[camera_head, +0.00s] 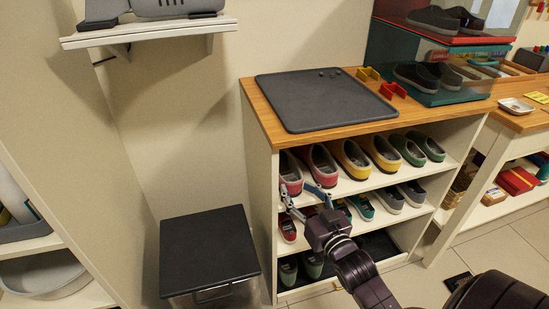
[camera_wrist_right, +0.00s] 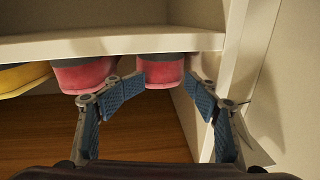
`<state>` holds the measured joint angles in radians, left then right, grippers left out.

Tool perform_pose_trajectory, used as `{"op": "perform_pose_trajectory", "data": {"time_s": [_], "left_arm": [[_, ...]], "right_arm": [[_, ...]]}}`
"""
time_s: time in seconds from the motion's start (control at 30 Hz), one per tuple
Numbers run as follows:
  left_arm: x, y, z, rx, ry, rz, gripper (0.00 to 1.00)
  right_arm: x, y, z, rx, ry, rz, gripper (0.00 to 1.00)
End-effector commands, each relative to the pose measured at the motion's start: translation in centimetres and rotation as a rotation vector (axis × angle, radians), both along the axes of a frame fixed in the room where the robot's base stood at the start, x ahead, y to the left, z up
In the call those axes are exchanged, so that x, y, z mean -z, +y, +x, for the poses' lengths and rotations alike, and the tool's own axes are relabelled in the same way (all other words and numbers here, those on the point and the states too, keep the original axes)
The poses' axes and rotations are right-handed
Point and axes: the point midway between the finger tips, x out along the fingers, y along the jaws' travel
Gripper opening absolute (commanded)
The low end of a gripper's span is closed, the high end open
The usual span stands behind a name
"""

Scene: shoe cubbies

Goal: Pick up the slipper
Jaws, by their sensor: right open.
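A pair of red slippers stands at the left end of the top cubby shelf: the leftmost red slipper (camera_head: 290,174) and its neighbour (camera_head: 322,160). My right gripper (camera_head: 303,193) is open in front of that end. In the right wrist view, which looks upside down, one red slipper (camera_wrist_right: 161,71) shows beyond and between the open fingers (camera_wrist_right: 168,94) of the right gripper. The other red slipper (camera_wrist_right: 84,76) is beside the finger on the picture's left. Nothing is held. Whether a finger touches a slipper is not clear. My left gripper is not in view.
The cubby's white side wall (camera_wrist_right: 208,120) is close to one finger. The shelf edge (camera_wrist_right: 110,42) runs close to the slippers. Yellow (camera_head: 352,158) and green (camera_head: 410,150) shoes share the shelf. A black-topped stool (camera_head: 208,250) stands left. A dark tray (camera_head: 325,100) lies on the wooden top.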

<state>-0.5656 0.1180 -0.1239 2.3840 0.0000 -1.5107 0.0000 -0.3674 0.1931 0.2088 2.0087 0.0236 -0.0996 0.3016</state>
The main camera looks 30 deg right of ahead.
Motion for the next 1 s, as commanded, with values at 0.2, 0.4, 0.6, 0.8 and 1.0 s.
{"op": "perform_pose_trajectory", "data": {"time_s": [0.2, 0.4, 0.6, 0.8, 1.0], "left_arm": [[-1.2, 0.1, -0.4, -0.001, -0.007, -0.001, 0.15], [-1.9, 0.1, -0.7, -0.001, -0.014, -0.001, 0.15], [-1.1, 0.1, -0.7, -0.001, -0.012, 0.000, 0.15], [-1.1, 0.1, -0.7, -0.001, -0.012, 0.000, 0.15], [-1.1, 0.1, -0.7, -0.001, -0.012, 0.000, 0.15]], "right_arm": [[0.1, -0.3, 2.0, 0.000, 0.000, 0.000, 0.55], [0.1, -0.7, 4.2, 0.001, 0.001, 0.000, 0.55], [0.1, -1.1, 6.8, 0.001, 0.005, 0.001, 0.55], [0.1, -1.2, 7.5, 0.000, 0.007, 0.001, 0.55], [0.1, -1.1, 7.5, 0.000, 0.007, 0.002, 0.50]]}}
